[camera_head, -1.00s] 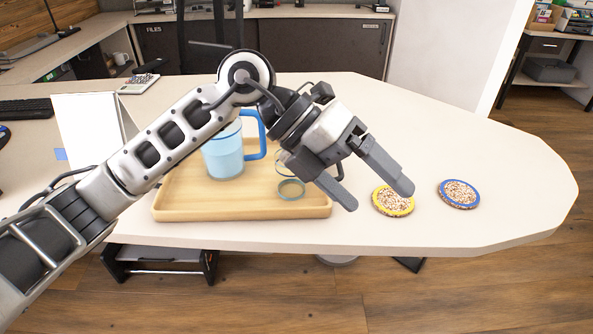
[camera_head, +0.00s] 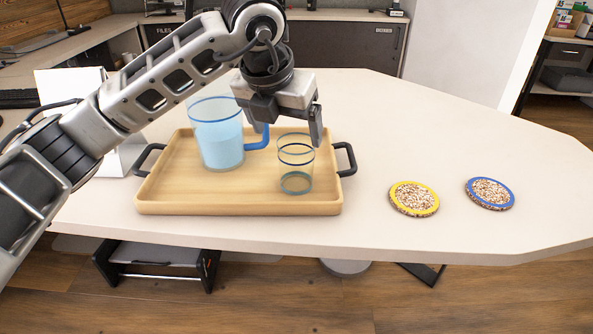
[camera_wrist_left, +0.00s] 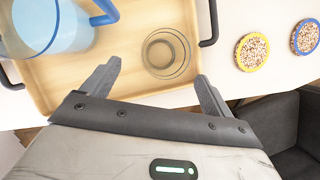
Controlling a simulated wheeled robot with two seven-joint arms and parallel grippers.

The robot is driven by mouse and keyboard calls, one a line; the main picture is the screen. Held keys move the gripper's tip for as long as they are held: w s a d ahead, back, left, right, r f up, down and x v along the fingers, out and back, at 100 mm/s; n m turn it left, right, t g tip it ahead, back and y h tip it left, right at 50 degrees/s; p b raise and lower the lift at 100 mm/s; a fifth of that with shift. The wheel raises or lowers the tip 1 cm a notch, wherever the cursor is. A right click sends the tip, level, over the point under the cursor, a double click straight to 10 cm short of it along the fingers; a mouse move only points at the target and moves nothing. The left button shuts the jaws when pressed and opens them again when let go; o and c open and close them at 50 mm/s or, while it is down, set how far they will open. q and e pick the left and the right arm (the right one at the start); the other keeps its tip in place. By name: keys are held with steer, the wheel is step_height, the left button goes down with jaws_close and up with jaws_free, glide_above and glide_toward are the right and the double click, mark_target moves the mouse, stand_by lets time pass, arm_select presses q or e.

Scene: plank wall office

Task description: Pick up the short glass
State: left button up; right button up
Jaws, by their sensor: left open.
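The short glass (camera_head: 296,165) is clear with a dark blue band and stands upright on the right part of the wooden tray (camera_head: 230,206). My left gripper (camera_head: 288,138) is open and points down, above and behind the glass in the head view. In the left wrist view the glass (camera_wrist_left: 166,54) shows from above, ahead of and between the two open fingers (camera_wrist_left: 155,85), with nothing held. Whether a finger touches the glass I cannot tell. My right gripper is in neither view.
A blue-handled pitcher (camera_head: 218,140) with light blue liquid stands left of the glass on the tray. The tray has dark handles. A yellow-rimmed coaster (camera_head: 413,199) and a blue-rimmed coaster (camera_head: 489,193) lie to the right. The table (camera_head: 450,140) behind them is clear.

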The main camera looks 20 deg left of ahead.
mark_target(291, 143)
arm_select(q)
steer(key=x, duration=0.4)
steer(key=shift+w+d+f, duration=0.1)
steer(key=shift+w+f, duration=0.05)
steer(key=shift+f, duration=0.1)
steer(key=x, duration=0.5)
steer(key=shift+d+b, duration=0.25)
steer(key=shift+b, duration=0.15)
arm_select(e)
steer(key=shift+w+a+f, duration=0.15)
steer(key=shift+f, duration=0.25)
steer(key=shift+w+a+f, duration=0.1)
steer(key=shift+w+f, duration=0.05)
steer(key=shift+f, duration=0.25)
arm_select(q)
steer(key=shift+w, duration=0.1)
steer(key=c, duration=1.2)
